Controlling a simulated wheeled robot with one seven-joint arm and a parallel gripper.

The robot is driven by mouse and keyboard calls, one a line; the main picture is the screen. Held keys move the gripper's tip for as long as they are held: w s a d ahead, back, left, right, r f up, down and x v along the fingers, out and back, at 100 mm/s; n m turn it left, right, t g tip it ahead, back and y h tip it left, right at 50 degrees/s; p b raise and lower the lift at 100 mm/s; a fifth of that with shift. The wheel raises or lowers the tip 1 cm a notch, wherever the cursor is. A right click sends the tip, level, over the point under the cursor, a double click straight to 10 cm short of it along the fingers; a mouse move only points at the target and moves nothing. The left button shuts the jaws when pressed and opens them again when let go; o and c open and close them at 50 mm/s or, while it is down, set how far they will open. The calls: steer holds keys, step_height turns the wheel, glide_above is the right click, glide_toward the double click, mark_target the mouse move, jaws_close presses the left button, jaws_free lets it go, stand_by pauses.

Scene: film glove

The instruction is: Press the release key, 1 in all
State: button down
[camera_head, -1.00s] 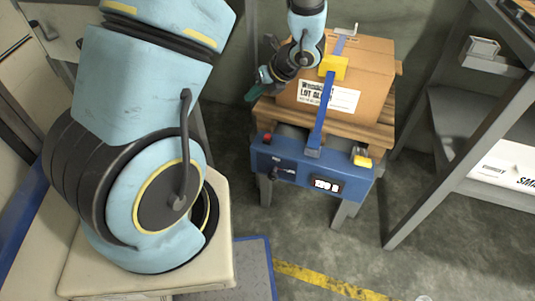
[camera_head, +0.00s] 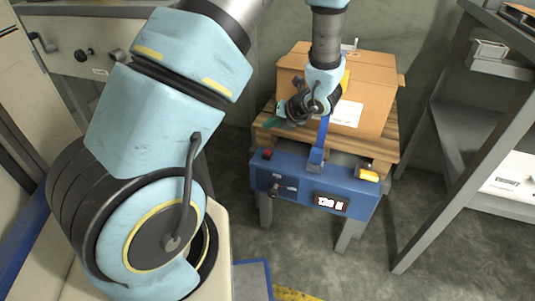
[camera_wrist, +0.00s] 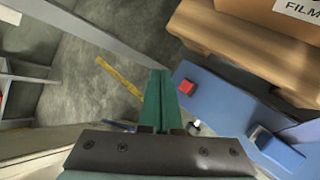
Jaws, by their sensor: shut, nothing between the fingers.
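A blue machine (camera_head: 295,177) stands in front of a pallet. A red button (camera_head: 267,154) sits at the left of its top, and a yellow key-like block (camera_head: 368,174) at the right. I cannot read a label saying which is the release key. My gripper (camera_head: 272,122) is shut and empty, its green fingers above and behind the red button, apart from it. In the wrist view the shut fingertips (camera_wrist: 158,75) are left of the red button (camera_wrist: 187,87), with a gap in the picture. The yellow block is not visible there.
A cardboard box (camera_head: 300,75) sits on the wooden pallet (camera_head: 392,130). A blue upright arm (camera_head: 318,150) rises from the machine beside my wrist. A lit display (camera_head: 330,202) and a small lever (camera_head: 285,187) are on the front. Grey shelving (camera_head: 450,140) stands right.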

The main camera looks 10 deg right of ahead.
steer(key=b, duration=0.4)
glide_above(269, 153)
step_height(269, 153, down, 5)
steer(key=shift+d+f, duration=0.1)
steer(key=shift+f, duration=0.1)
steer(key=shift+f+b, duration=0.7)
steer(key=shift+f, duration=0.25)
steer(key=shift+f, duration=0.1)
stand_by(0.7)
steer(key=shift+f, duration=0.3)
steer(key=shift+f+b, duration=0.45)
steer(key=shift+f, duration=0.05)
stand_by(0.7)
steer(key=shift+r, duration=0.15)
steer(key=shift+r+p, duration=0.8)
steer(key=shift+p, duration=0.15)
